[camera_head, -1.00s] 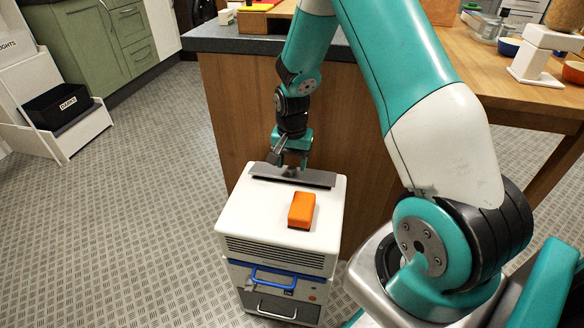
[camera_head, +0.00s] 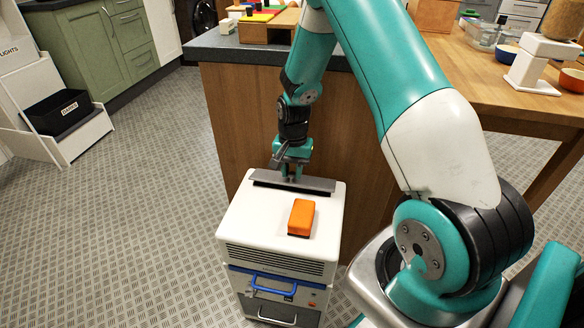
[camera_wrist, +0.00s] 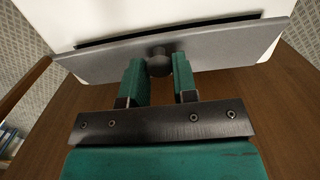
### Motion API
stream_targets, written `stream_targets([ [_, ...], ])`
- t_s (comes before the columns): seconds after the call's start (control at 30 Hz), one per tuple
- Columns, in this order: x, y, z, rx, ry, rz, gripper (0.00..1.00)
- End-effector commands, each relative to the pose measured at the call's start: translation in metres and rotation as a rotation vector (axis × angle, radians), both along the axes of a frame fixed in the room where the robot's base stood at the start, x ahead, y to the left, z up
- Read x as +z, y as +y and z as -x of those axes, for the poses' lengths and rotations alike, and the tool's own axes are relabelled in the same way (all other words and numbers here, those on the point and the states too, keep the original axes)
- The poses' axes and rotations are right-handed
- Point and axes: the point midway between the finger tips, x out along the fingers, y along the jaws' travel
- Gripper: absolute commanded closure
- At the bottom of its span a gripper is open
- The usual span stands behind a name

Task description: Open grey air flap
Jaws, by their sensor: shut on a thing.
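The grey air flap (camera_head: 315,184) is a long flat strip along the far edge of the white unit's top. A black slot shows along its near side, so it stands partly raised. In the wrist view the flap (camera_wrist: 225,48) spans the picture, with the dark slot behind it and a round grey knob (camera_wrist: 159,63) at its middle. My gripper (camera_head: 291,177) reaches down to the flap from the far side. In the wrist view its green fingers stand on either side of the knob, shut on it.
An orange block (camera_head: 301,217) lies on the white unit's top (camera_head: 255,220), on the near side of the flap. A blue handle (camera_head: 273,284) is on the unit's front. A wooden counter (camera_head: 235,125) stands close behind. The floor to the left is clear.

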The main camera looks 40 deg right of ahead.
Motion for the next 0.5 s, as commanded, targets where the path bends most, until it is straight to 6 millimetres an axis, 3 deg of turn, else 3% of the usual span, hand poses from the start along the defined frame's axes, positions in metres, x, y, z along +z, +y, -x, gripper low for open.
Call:
stream_targets([
  [0.07,0.0090,-0.0045,-0.0025,-0.004,0.035,-0.045,1.00],
  [0.5,0.0067,-0.0083,-0.0061,0.001,0.099,-0.129,1.00],
])
